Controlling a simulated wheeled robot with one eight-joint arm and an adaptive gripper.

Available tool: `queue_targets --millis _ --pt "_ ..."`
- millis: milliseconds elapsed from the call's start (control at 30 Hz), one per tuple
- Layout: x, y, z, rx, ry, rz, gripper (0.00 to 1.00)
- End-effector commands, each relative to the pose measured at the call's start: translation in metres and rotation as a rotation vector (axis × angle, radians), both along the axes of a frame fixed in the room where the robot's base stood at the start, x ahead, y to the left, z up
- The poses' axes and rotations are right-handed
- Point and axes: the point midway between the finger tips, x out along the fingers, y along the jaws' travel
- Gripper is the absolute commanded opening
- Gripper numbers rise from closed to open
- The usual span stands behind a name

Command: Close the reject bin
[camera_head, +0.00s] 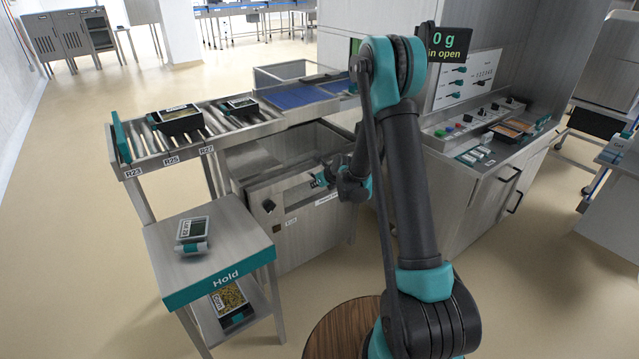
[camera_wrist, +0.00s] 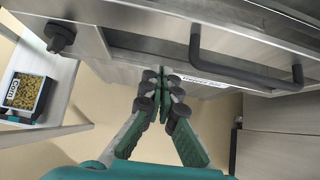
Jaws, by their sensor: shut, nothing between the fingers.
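The reject bin (camera_head: 297,222) is a grey metal bin under the roller conveyor, and its top is open to view. Its front also shows in the wrist view (camera_wrist: 130,45), with a black bar handle (camera_wrist: 245,68), a white label (camera_wrist: 198,81) and a black knob (camera_wrist: 60,38). The display (camera_head: 446,45) reads "0 g" and a partly hidden line ending "in open". My gripper (camera_head: 318,180) is at the bin's front, near the handle. In the wrist view my gripper (camera_wrist: 163,84) is shut and empty, its tips close to the label; contact cannot be told.
A table marked "Hold" (camera_head: 218,281) stands left of the bin, with a device on top and a corn tray (camera_head: 228,302) below. Trays sit on the roller conveyor (camera_head: 200,135). A control cabinet (camera_head: 465,195) stands right. Floor at left is clear.

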Motion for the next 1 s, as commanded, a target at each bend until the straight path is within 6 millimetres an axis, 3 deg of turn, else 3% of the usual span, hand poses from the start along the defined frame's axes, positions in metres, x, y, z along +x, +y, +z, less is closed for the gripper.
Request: queue_targets --millis 100,300,833,1000 --pt "0.012 0.009 -0.012 0.0 0.0 0.003 0.0" --pt "0.034 0.023 -0.011 -0.001 0.001 0.001 0.0" --pt "0.042 0.029 -0.01 -0.001 0.001 0.001 0.0" --pt "0.057 0.039 -0.01 0.0 0.001 0.002 0.0"
